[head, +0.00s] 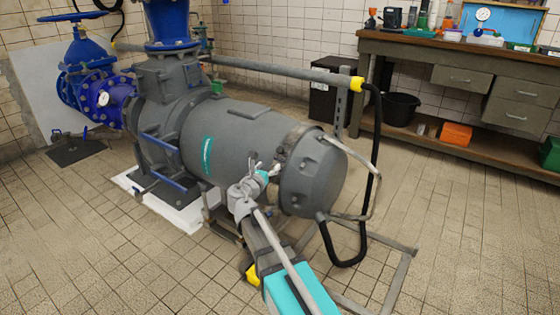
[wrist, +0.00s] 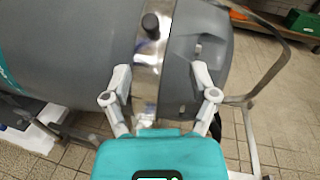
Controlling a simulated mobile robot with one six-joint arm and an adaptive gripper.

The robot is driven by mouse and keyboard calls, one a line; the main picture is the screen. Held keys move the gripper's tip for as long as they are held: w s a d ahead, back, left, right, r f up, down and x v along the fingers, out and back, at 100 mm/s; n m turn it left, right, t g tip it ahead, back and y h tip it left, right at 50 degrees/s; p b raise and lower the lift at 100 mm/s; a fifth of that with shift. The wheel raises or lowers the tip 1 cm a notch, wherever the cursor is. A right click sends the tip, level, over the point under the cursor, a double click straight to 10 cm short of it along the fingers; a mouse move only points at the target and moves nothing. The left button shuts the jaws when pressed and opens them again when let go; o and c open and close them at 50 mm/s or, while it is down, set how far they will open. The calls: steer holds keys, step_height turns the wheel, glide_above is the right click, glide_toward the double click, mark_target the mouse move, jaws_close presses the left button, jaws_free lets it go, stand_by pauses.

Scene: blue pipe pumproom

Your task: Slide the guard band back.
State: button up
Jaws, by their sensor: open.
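The guard band (wrist: 148,70) is a shiny metal strip wrapped around the grey motor (wrist: 85,45). A black knob (wrist: 150,25) stands out from it. In the head view the band (head: 297,136) circles the motor (head: 232,130) near its rounded end cover. My gripper (wrist: 161,75) is open, with one finger to each side of the band in the wrist view and the knob beyond the fingertips. In the head view my gripper (head: 265,168) is at the near side of the motor, partly hiding the lower band. I cannot tell whether the fingers touch anything.
A bent metal rail (head: 372,180) and a black hose (head: 376,130) stand by the end cover. Blue valves and pipes (head: 85,75) are at the left. A workbench (head: 420,47) stands at the back right. The tiled floor at the right is mostly clear.

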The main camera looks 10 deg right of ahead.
mark_target(279, 150)
steer(key=shift+w+a+f+n+t+b, duration=0.25)
steer(key=shift+a+f+n+b, duration=0.2)
steer(key=shift+n, duration=0.35)
steer(key=x, duration=1.3)
steer(key=shift+w, duration=0.35)
jaws_close()
